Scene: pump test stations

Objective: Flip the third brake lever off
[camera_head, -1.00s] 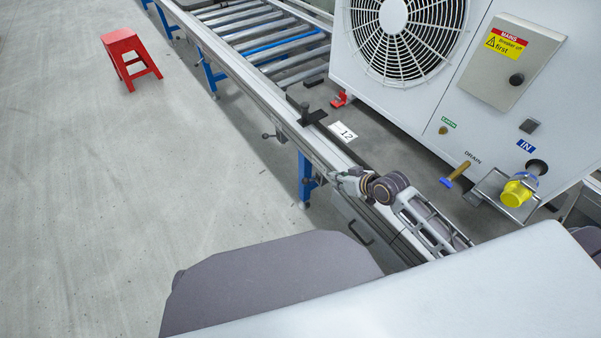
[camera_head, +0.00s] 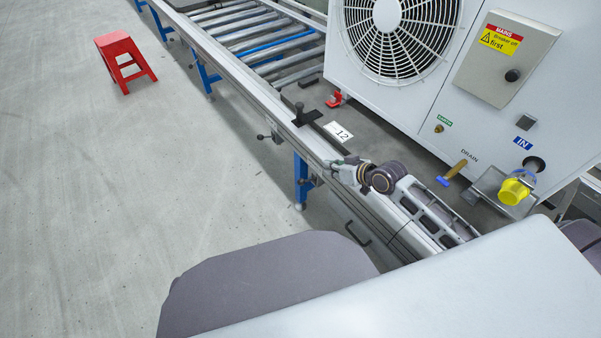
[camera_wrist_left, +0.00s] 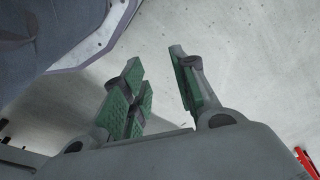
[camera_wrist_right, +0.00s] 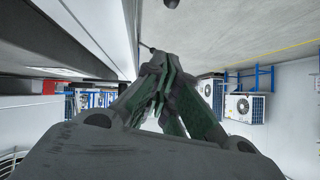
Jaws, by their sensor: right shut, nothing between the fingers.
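A small lever with a dark ball knob (camera_head: 262,137) sticks out from the near side of the conveyor rail in the head view. Another dark knob (camera_head: 310,181) is lower on that side by the blue leg. I cannot tell which lever is the third. My right gripper (camera_head: 336,163) is shut and empty above the rail, to the right of the ball-knob lever and apart from it. In the right wrist view its fingers (camera_wrist_right: 163,68) are together, with a small dark knob (camera_wrist_right: 147,47) just beyond the tips. My left gripper (camera_wrist_left: 158,75) is open and empty over the floor.
A black upright handle (camera_head: 299,114) stands on the rail near a "12" label (camera_head: 339,132). A large white fan unit (camera_head: 450,90) stands on the conveyor, with a yellow cap (camera_head: 514,192). A red stool (camera_head: 125,62) stands on open floor.

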